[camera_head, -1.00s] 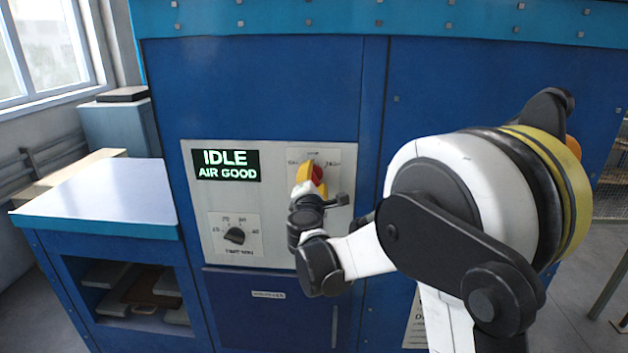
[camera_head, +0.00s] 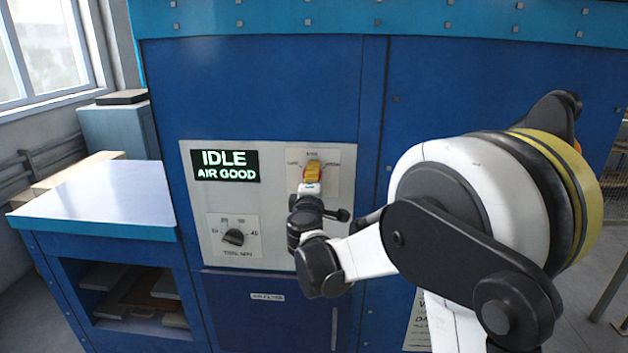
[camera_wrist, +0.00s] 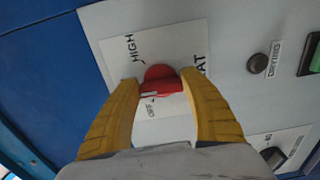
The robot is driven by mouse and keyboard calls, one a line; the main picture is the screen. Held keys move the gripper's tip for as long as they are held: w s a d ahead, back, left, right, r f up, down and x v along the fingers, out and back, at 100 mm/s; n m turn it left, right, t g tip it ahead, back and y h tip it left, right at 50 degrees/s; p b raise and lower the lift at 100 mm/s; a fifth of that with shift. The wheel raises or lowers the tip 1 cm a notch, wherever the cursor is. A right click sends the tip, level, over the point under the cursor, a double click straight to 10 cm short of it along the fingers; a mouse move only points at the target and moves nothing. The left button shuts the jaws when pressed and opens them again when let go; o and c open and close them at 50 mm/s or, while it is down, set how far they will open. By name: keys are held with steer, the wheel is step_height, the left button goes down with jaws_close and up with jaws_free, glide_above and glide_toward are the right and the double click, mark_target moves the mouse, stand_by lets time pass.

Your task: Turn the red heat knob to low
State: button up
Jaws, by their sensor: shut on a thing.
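The red heat knob (camera_wrist: 163,86) sits between the yellow fingers of my gripper (camera_wrist: 161,80) in the wrist view. The fingers are shut on it, one tip at each side. A white mark shows at the knob's left end in that view, near a small label that seems to read OFF; HIGH is printed farther up. In the head view my gripper (camera_head: 312,177) reaches the knob's white plate from below. I cannot tell the exact setting.
A green-lit display (camera_head: 225,166) reads IDLE, AIR GOOD. A black timer knob (camera_head: 234,237) is on the same panel, below the display. A side table (camera_head: 95,200) stands at the left. The blue cabinet face (camera_head: 250,90) above the panel is clear.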

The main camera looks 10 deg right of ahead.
steer(key=o, duration=1.2)
steer(key=shift+s, duration=0.1)
steer(key=v, duration=1.1)
steer(key=shift+s, duration=0.35)
steer(key=shift+a, duration=0.15)
